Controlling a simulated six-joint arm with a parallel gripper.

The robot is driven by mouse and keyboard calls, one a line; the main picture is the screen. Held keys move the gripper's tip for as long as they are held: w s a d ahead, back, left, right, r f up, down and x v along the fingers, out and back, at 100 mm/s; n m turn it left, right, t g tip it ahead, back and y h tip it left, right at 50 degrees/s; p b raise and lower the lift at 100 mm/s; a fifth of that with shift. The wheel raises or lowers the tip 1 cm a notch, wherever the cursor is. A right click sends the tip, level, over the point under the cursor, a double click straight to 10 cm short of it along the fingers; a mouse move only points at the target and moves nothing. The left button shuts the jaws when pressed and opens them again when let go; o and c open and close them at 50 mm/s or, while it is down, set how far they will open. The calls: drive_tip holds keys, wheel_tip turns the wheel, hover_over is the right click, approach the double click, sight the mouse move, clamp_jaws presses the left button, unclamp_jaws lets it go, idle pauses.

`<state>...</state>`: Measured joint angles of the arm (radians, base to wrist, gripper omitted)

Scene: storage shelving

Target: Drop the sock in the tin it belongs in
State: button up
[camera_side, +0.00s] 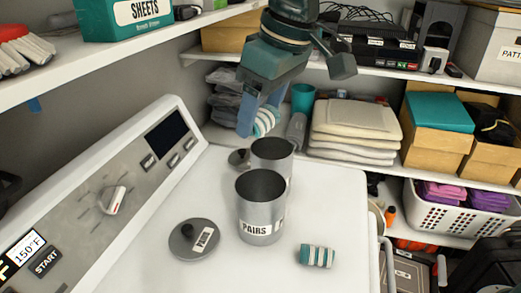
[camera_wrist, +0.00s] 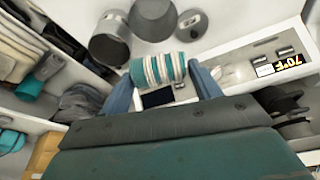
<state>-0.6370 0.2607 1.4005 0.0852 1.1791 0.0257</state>
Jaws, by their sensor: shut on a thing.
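My gripper (camera_side: 261,117) is shut on a rolled teal-and-white striped sock (camera_side: 266,121). The sock also shows between the two blue fingers in the wrist view (camera_wrist: 158,69). It is held above the appliance top, higher than the tins. A grey metal tin labelled PAIRS (camera_side: 259,213) stands open at the front. A second open grey tin (camera_side: 272,157) stands behind it, partly hidden, its label not visible. Another rolled striped sock (camera_side: 318,256) lies on the white top, right of the PAIRS tin.
A lid with a label (camera_side: 195,238) lies left of the PAIRS tin; another lid (camera_side: 238,158) lies by the rear tin. A sloped control panel (camera_side: 110,195) borders the left. Shelves with folded cloths (camera_side: 352,132) stand behind. The front of the white top is mostly clear.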

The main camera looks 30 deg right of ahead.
sight(263, 133)
drive_tip(key=shift+d+f, duration=0.15)
drive_tip(key=shift+f, duration=2)
drive_tip(key=shift+f, duration=0.2)
drive_tip(key=shift+f, duration=2.8)
drive_tip(key=o, duration=1)
drive_tip(key=shift+o, duration=0.2)
drive_tip(key=shift+r, duration=0.15)
drive_tip(key=v, duration=1.3)
drive_tip(key=shift+r, duration=0.25)
